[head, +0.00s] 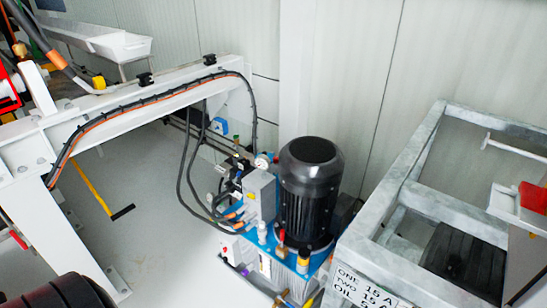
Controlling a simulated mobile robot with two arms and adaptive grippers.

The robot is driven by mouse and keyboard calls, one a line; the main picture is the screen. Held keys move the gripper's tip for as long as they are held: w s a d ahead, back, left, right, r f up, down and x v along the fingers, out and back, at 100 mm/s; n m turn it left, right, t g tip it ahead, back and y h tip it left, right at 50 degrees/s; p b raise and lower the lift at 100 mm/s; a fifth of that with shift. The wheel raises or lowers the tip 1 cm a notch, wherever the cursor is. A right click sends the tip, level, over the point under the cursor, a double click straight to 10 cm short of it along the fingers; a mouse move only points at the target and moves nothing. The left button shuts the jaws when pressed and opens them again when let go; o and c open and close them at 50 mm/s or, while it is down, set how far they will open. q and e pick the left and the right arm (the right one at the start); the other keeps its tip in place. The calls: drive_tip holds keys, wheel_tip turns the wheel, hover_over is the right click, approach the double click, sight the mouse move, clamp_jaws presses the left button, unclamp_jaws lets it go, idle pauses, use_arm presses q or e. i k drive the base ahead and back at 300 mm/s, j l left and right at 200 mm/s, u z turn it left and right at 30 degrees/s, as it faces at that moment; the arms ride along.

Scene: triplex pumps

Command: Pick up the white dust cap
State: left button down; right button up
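I cannot make out the white dust cap for certain in the head view. Several small pale fittings sit around the hydraulic unit (262,195), but they are too small to tell apart. Neither of my grippers shows in this view.
A large black motor (310,185) stands upright on the unit at centre. A grey metal frame (385,215) with a lettered sign (365,290) fills the right. A white beam structure (45,220) with black hoses stands left. A white trough (112,42) is at the back left. Grey floor (150,240) is open between.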

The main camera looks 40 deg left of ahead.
sight(262, 227)
drive_tip(key=u, duration=1.2)
drive_tip(key=i+j+z, duration=0.4)
drive_tip(key=j, duration=0.45)
drive_tip(key=i, duration=0.1)
